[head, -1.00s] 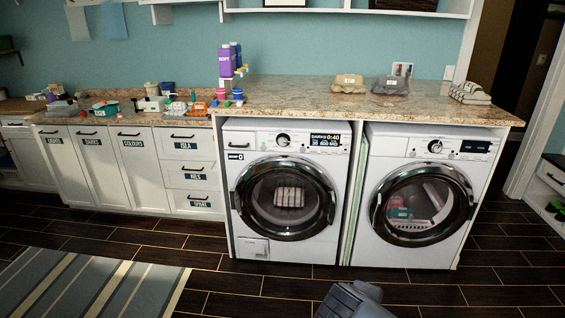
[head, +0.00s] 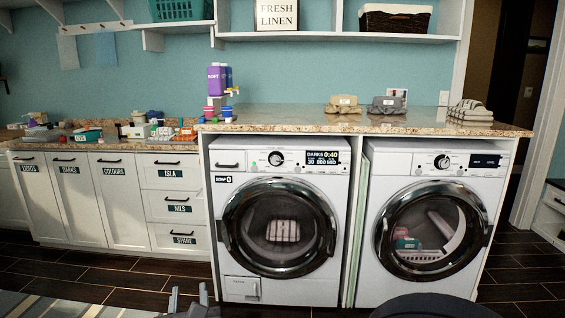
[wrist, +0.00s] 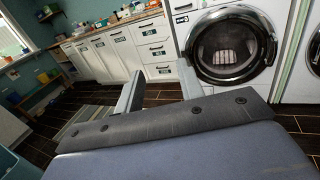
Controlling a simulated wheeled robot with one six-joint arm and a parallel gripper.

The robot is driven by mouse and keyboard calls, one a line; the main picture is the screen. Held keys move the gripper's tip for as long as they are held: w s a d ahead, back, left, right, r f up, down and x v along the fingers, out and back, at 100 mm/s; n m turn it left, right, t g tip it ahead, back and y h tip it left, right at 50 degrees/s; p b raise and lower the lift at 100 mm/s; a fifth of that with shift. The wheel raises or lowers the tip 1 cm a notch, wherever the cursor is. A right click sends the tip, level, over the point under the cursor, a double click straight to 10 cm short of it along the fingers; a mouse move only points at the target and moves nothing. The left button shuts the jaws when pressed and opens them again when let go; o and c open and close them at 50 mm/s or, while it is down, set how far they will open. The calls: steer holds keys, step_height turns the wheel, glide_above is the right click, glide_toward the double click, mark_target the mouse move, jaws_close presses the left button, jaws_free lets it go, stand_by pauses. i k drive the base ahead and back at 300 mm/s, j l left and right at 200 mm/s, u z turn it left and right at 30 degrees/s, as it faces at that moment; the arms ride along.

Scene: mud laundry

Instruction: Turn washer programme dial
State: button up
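The white front-loading washer (head: 326,291) on the left has a round programme dial (head: 276,158) with a dark rim and pale centre. Its display (head: 322,158) to the right of the dial reads DARKS 0:40, with 800 MID below. The door is shut, with a striped bundle behind the glass. It also shows in the wrist view (wrist: 258,81), where the dial is out of frame. My gripper (head: 188,297) is low in front, left of the washer and well below the dial. In the wrist view my gripper (wrist: 159,88) has its fingers apart with nothing between them.
A second front-loading machine (head: 375,288) with its own dial (head: 442,162) stands to the right. A stone counter (head: 290,120) overhangs both. Labelled white cabinets (head: 120,205) are at left. Dark floor (head: 90,281) lies clear in front, with a striped rug at lower left.

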mark_target(275, 158)
steer(key=i+z, duration=0.15)
steer(key=i, duration=0.35)
steer(key=i+j+z, duration=0.15)
steer(key=i, duration=0.4)
steer(key=i+j+z, duration=0.2)
steer(key=i, duration=0.3)
steer(key=i+j+z, duration=0.15)
steer(key=i, duration=0.35)
steer(key=j, duration=0.1)
